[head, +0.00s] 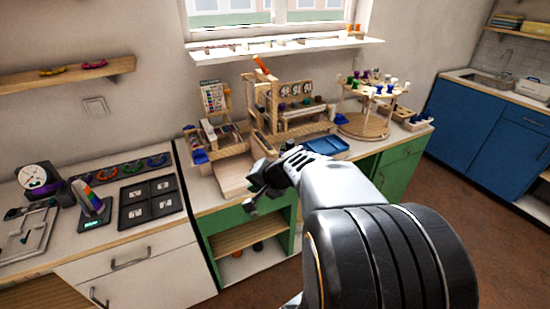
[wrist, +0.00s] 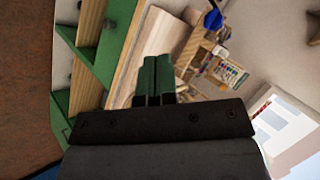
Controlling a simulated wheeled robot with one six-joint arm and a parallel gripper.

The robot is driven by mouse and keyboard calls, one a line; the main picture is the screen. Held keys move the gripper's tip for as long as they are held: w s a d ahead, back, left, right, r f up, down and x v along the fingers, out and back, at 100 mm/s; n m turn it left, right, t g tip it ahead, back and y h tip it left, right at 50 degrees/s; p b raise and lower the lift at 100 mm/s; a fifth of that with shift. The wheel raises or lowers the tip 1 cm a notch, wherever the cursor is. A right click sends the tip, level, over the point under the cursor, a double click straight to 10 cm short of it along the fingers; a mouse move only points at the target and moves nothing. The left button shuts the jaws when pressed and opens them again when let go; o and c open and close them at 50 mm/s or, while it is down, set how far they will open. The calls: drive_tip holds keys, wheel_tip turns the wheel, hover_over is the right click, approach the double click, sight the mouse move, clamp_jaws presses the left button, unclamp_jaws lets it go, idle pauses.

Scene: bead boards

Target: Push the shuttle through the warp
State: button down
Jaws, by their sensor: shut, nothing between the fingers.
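A wooden frame (head: 256,105), possibly the loom, stands on the green-fronted counter in the head view, with an orange piece (head: 262,66) at its top. I cannot make out the shuttle or the warp threads; my arm may hide part of them. My gripper (head: 254,190) is in front of the counter's front edge, beside a pale wooden board (head: 232,176). In the wrist view the two green-dark fingers of my gripper (wrist: 155,82) are together with nothing between them. The wooden pieces (wrist: 200,50) lie beyond the fingertips there.
A blue tray (head: 326,146) lies right of the frame. A round wooden stand with coloured spools (head: 362,122) is further right. A dark four-panel board (head: 150,202) lies on the left counter. An open shelf (head: 250,238) is below the counter edge.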

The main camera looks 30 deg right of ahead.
drive_tip(key=w+d+m+t+h, duration=0.3)
drive_tip(key=d+m, duration=0.5)
drive_tip(key=d, duration=0.8)
drive_tip(key=h, duration=0.1)
approach(275, 156)
wheel_tip(275, 156, down, 4)
drive_tip(key=w, duration=0.3)
drive_tip(key=w+p, duration=0.1)
drive_tip(key=shift+w+r+m, duration=0.25)
drive_tip(key=shift+w+m, duration=0.05)
drive_tip(key=shift+w, duration=0.05)
drive_tip(key=shift+w+d+f+p, duration=0.1)
drive_tip(key=shift+w+p, duration=0.25)
drive_tip(key=shift+w, duration=0.2)
